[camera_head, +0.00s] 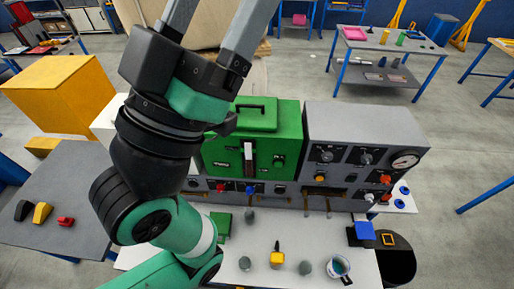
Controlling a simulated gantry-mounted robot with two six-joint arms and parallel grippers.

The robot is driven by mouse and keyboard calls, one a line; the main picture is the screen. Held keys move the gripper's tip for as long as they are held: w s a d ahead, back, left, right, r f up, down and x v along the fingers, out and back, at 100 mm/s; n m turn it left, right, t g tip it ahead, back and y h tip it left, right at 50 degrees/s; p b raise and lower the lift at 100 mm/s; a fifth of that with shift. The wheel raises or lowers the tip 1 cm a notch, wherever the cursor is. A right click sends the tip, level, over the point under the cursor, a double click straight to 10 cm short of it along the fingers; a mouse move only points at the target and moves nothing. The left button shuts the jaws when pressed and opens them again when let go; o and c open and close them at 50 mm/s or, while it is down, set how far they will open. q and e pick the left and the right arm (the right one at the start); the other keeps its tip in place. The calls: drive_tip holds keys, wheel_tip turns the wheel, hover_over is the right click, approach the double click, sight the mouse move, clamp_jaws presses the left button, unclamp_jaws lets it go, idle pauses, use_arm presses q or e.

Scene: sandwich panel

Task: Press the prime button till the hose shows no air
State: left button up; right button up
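A green machine (249,135) stands beside a grey control panel (365,140) with knobs and a round gauge (404,161). A low strip in front carries a red button (221,187) and a blue button (250,190); an orange button (320,178) sits on the grey panel. I cannot read which is the prime button. A pale upright strip (249,158) on the green front may be the hose window; air in it cannot be made out. My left gripper (222,12) points up, its two fingers spread and empty, tips cut off by the top edge. My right gripper is not in view.
A blue block (364,231) is at right. A yellow box (58,92) stands left. My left arm hides part of the machine's left side.

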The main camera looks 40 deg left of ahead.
use_arm(q)
clamp_jaws()
idle(0.3)
idle(1.4)
